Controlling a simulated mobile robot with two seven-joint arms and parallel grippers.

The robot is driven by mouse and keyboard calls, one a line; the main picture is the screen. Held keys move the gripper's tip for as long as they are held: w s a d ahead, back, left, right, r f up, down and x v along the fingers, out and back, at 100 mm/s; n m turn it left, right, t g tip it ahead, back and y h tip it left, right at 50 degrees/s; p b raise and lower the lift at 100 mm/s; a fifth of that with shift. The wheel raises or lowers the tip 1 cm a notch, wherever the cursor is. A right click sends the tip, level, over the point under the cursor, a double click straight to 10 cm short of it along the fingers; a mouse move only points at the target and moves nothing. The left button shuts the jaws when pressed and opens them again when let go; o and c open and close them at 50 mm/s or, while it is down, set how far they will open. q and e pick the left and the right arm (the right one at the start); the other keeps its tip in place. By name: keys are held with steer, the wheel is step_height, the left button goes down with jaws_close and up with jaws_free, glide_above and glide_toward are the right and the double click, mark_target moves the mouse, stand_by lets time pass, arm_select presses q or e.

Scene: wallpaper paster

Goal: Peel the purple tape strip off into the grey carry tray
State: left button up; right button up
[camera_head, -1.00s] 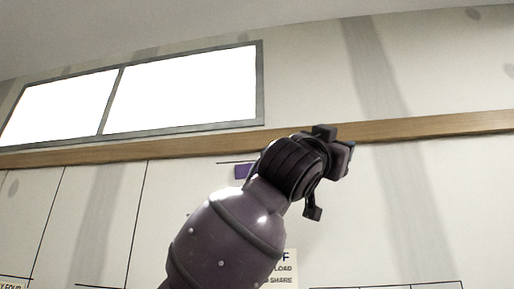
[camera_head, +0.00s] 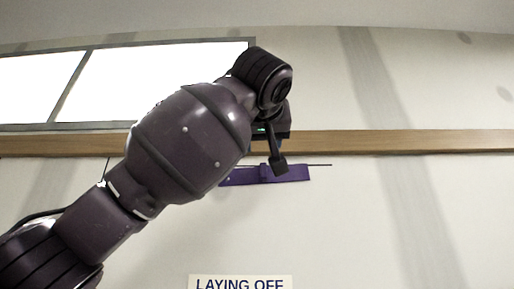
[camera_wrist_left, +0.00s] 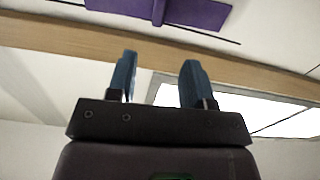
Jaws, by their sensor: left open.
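The purple tape strip (camera_head: 295,174) lies on the pale wall just below the wooden rail, along a thin dark line. A small raised purple piece shows near its middle. My left gripper (camera_head: 278,165) is in front of the strip in the head view and covers part of it. In the left wrist view the strip (camera_wrist_left: 200,13) is at the top edge, partly cut off, apart from the fingertips. The two blue fingers of my left gripper (camera_wrist_left: 157,68) stand apart with nothing between them. The grey carry tray and my right gripper are not in view.
The wooden rail (camera_head: 400,143) runs across the wall above the strip. A bright window (camera_head: 120,85) is at the upper left. A sign reading "LAYING OFF" (camera_head: 240,284) is at the bottom edge. The wall right of the strip is clear.

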mark_target(263, 165)
arm_select(q)
steer(key=w+p, duration=0.3)
steer(key=w, duration=0.6)
steer(key=shift+w+d+p, duration=0.1)
steer(key=shift+w+p, duration=0.15)
steer(key=shift+p, duration=0.1)
steer(key=shift+w, duration=0.6)
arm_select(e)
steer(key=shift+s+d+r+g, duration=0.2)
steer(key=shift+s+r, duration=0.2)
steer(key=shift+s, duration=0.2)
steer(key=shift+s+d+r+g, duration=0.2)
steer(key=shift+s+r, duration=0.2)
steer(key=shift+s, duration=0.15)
arm_select(q)
steer(key=shift+s, duration=0.1)
jaws_close()
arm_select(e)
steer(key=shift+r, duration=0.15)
